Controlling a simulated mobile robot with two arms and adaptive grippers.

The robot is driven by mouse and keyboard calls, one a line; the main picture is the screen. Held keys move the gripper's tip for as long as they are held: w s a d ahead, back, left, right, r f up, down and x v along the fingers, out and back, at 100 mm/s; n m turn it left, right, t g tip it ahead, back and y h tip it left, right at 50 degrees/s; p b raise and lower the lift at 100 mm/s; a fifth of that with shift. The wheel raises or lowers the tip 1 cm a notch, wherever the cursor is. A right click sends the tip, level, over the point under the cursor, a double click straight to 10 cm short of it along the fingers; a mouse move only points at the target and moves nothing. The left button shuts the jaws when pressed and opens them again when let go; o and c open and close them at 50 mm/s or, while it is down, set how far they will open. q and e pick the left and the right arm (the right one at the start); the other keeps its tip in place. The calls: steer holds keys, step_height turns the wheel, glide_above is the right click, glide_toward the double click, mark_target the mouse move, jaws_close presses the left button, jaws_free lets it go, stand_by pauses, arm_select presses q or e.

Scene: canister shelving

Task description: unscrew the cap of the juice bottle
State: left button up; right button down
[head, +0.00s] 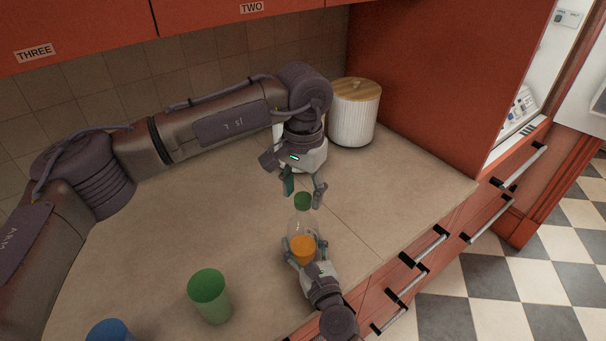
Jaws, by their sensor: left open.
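The juice bottle (301,226) is clear with orange juice low inside and stands upright on the counter. Its green cap (303,200) is on top. My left gripper (304,194) comes down from above with its fingers apart, just over and around the cap's height; I cannot tell whether they touch it. My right gripper (302,253) comes from the front edge, with its fingers on both sides of the bottle's lower part at the orange juice. It appears closed around the bottle.
A white ribbed canister (352,116) with a wooden lid stands at the back right. A green cup (209,296) and a blue cup (109,331) stand at the front left. The counter (150,235) is clear left of the bottle. Red cabinets (200,25) hang above.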

arm_select(q)
steer(key=shift+f, duration=0.65)
jaws_close()
